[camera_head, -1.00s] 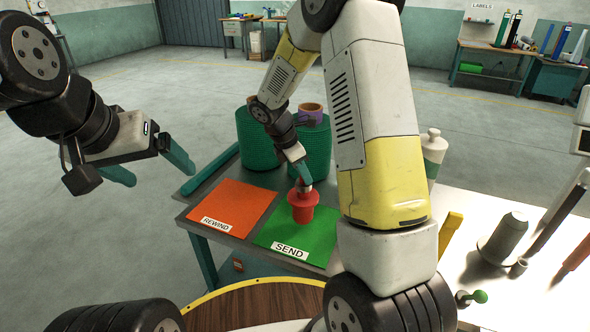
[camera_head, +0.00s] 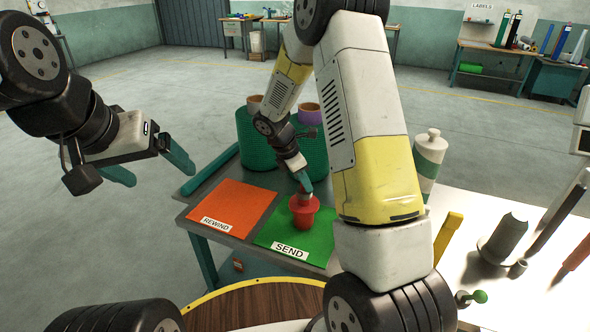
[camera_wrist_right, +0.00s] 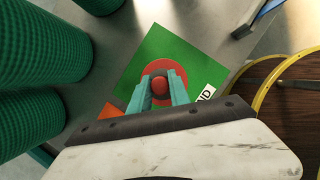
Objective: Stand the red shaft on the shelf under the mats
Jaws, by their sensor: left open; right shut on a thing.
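The red shaft (camera_head: 303,214), a short flanged piece with a knob on top, is upright at the green SEND mat (camera_head: 318,245). My right gripper (camera_head: 306,187) is shut on its top from above. In the right wrist view the shaft's knob (camera_wrist_right: 160,85) sits between the fingertips, with its round flange below over the green mat. I cannot tell whether its base touches the mat. The orange REWIND mat (camera_head: 232,207) lies to the left on the grey shelf (camera_head: 203,190). My left gripper (camera_head: 158,172) is open and empty, left of the shelf.
Green rolls (camera_head: 252,140) with cores on top stand behind the mats. A white and green bottle-shaped piece (camera_head: 429,155) stands to the right, behind my right arm. A grey cone (camera_head: 503,240) is on the white table. A round wooden top (camera_head: 260,304) is in front.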

